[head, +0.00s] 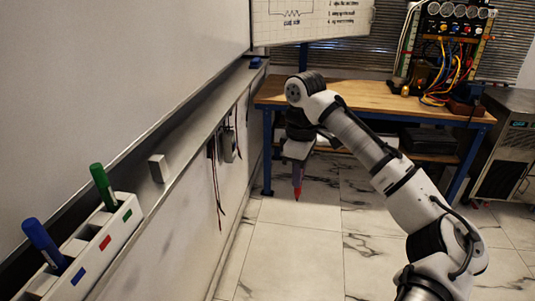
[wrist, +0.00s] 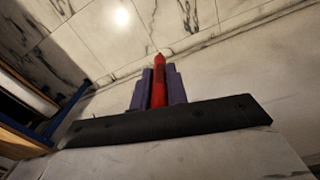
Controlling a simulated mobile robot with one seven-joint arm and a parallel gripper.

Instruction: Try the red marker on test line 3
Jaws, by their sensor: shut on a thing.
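My gripper (head: 298,172) hangs pointing down in the head view, beyond the whiteboard ledge and in front of the wooden bench. It is shut on the red marker (head: 297,193), whose red end points down above the tiled floor. In the wrist view the red marker (wrist: 159,85) sits upright between the two purple-grey fingers of my gripper (wrist: 159,88). The whiteboard (head: 110,70) fills the left of the head view. No test line shows on the part of the board in view.
A white holder (head: 112,233) on the ledge (head: 190,130) carries a green marker (head: 103,187) and a blue marker (head: 45,245); the slot by the red label looks empty. A wooden bench (head: 400,105) with a wired gauge panel (head: 445,50) stands behind. The floor between is clear.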

